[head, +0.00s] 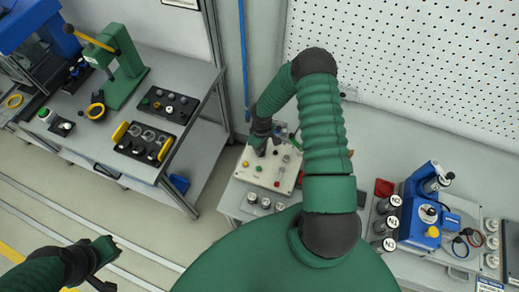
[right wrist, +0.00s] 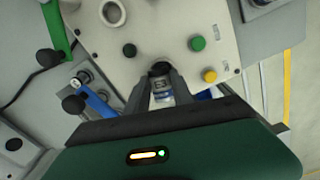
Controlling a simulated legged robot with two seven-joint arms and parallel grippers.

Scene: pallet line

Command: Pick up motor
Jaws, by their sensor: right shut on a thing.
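The motor (right wrist: 161,88) is a small silver cylinder with a dark top and a label that seems to read E3. It sits between the fingers of my right gripper (right wrist: 160,92), which is shut on it. In the head view my right gripper (head: 262,143) is over a light panel (head: 243,172) with coloured buttons, and the motor is mostly hidden there. I cannot tell whether the motor touches the panel. My left gripper (head: 103,262) is at the lower left over the floor, away from the benches; its finger opening is unclear.
A blue device (head: 419,205) stands on the right bench, with several labelled cylinders (head: 388,244) beside it. A red block (head: 384,188) lies nearby. The left bench (head: 185,75) holds a green press (head: 122,68) and a black tray (head: 143,143). Floor between the benches is clear.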

